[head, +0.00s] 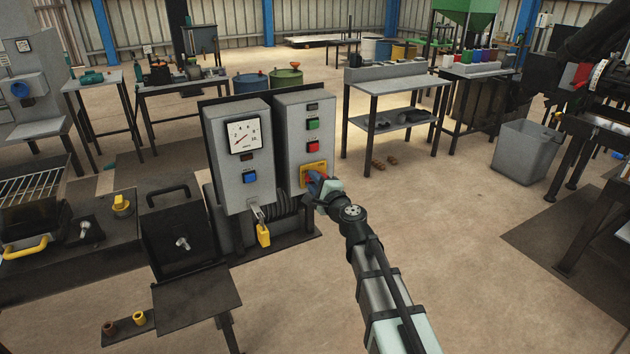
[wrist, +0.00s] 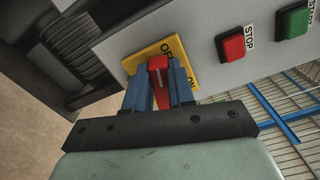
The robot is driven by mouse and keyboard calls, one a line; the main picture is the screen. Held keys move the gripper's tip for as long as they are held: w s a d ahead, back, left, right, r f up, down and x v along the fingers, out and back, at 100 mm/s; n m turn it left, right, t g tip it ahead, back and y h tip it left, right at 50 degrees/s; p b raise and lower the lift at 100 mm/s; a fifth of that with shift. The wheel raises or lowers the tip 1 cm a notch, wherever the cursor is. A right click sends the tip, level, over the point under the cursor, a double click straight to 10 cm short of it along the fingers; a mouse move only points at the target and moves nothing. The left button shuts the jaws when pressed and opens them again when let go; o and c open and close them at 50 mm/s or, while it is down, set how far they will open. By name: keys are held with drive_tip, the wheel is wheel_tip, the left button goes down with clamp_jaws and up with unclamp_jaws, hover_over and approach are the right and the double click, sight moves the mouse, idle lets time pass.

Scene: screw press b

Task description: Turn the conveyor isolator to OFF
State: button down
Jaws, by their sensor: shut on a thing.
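The isolator is a yellow plate (head: 316,167) with a red handle, low on the front of the right grey cabinet (head: 300,140). In the wrist view the yellow plate (wrist: 185,55) carries the letters OF and ON, partly covered. My gripper (head: 313,181) is at the plate, and its blue fingers (wrist: 157,82) are shut on the red handle (wrist: 158,66), one on each side. A white line shows on the handle. The handle lies close to the OF letters in the wrist view, but I cannot tell its exact setting. In the head view the fingers hide most of the handle.
Above the isolator are a red STOP button (wrist: 231,45) and a green START button (wrist: 292,21). The left cabinet (head: 238,150) has a dial and a blue button. A yellow padlock (head: 263,235) hangs below it. Open floor lies to the right.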

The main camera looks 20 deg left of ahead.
drive_tip(key=shift+f+n, duration=0.15)
drive_tip(key=shift+n, duration=0.6)
drive_tip(key=shift+f+n, duration=0.15)
drive_tip(key=shift+n, duration=0.6)
drive_tip(key=c, duration=1)
unclamp_jaws()
drive_tip(key=shift+o, duration=0.2)
drive_tip(key=v, duration=1.2)
